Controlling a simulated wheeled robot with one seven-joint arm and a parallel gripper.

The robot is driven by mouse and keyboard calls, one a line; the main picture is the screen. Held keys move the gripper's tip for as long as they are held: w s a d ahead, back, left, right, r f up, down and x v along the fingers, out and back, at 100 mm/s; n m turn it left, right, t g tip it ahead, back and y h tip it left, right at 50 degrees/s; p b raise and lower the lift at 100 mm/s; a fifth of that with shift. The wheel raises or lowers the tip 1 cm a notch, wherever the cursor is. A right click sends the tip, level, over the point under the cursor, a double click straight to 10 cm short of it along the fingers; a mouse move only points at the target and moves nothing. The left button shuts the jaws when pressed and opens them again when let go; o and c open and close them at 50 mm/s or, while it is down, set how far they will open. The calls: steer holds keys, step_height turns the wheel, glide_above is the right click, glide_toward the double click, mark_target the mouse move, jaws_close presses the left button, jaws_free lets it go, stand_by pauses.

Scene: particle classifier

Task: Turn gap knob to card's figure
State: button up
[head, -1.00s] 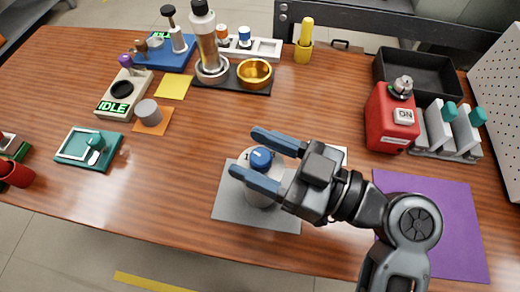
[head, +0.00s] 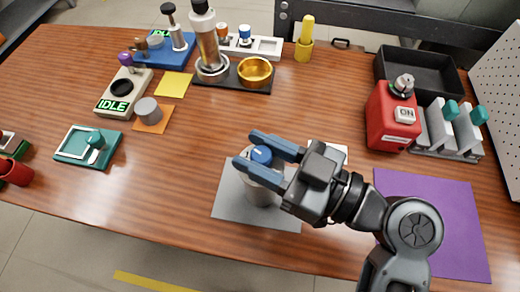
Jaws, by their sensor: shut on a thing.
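The blue knob (head: 261,155) with a white mark tops a grey-white cylindrical device (head: 257,192). The device stands on a grey mat (head: 228,203) at the front middle of the table. My gripper (head: 245,149) reaches in from the right, with its two blue fingers on either side of the knob, shut on it. The fingers and gripper body hide part of the device and any scale around the knob. A white card (head: 328,153) lies behind my gripper, mostly covered, and its figure cannot be read.
A purple mat (head: 455,225) lies to the right under my arm. A red box (head: 388,125) marked "ON" and a grey rack with teal-topped parts (head: 465,135) stand behind it. A teal tray (head: 73,146) is at left. The table between is clear.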

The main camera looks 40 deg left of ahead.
steer(key=m+t+b, duration=0.2)
steer(key=m+t, duration=0.1)
steer(key=t, duration=0.2)
steer(key=shift+s+f, duration=0.1)
steer(key=shift+f, duration=0.05)
steer(key=m+t, duration=0.1)
steer(key=t, duration=0.1)
steer(key=m+t, duration=0.1)
steer(key=t, duration=0.1)
steer(key=m+t+h, duration=0.1)
steer(key=m+t, duration=0.1)
steer(key=shift+r+p, duration=0.25)
steer(key=shift+p, duration=0.05)
steer(key=shift+f+m+t, duration=0.1)
steer(key=shift+m+t, duration=0.2)
steer(key=shift+w, duration=0.2)
steer(key=o, duration=1)
steer(key=shift+c, duration=0.2)
steer(key=shift+s+d, duration=0.1)
steer(key=b+v, duration=0.2)
steer(key=v, duration=0.5)
steer(key=shift+d, duration=0.3)
